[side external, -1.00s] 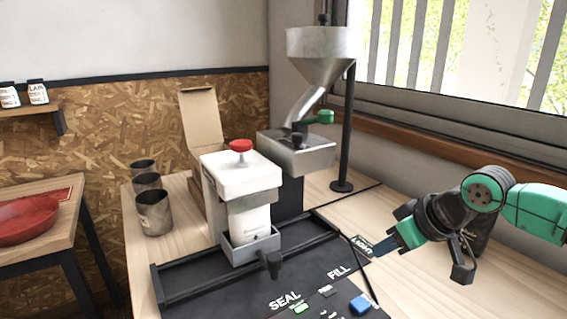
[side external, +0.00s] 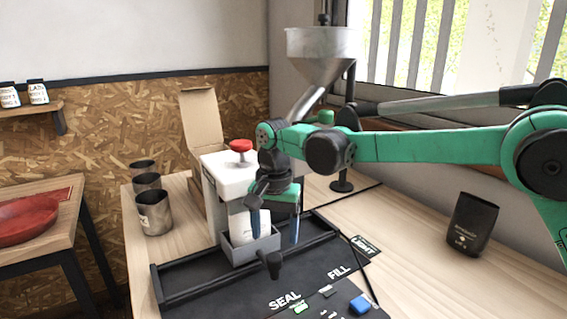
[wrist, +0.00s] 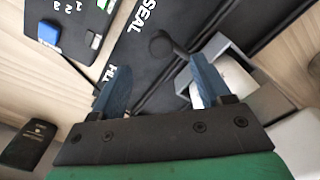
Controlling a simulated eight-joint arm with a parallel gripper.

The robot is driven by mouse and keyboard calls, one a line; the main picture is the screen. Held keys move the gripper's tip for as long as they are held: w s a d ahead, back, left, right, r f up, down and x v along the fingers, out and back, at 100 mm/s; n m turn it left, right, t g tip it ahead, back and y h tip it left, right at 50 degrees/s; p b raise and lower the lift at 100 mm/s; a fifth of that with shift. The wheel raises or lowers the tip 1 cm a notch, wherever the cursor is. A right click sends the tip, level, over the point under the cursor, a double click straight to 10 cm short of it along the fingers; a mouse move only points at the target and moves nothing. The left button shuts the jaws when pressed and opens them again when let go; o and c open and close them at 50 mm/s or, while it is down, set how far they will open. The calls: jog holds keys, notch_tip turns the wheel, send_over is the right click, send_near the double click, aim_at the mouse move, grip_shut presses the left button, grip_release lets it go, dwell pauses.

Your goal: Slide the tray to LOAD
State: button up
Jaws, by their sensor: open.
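The grey tray (side external: 236,254) sits on the dark rail base under the white sealing press, beside the SEAL label. It holds a white bag (side external: 238,228), and its dark knob handle (side external: 271,264) sticks out in front. The tray (wrist: 224,47), bag (wrist: 236,84) and knob (wrist: 163,45) also show in the wrist view. My gripper (side external: 280,238) points down over the tray's right side with its blue fingers apart. In the wrist view my gripper (wrist: 158,66) is open and empty, with the knob beyond the fingertips. One finger overlaps the tray; contact cannot be told. No LOAD label is visible.
The press (side external: 240,178) with its red knob (side external: 240,146) stands close behind my gripper. The hopper (side external: 318,50) rises behind. Metal cups (side external: 155,212) stand left. A black bag (side external: 472,224) stands right. The rail (side external: 180,278) is clear left of the tray.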

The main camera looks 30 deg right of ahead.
aim_at(274, 256)
jog(key=shift+a+f, duration=0.1)
jog(key=shift+f, duration=2.8)
grip_shut()
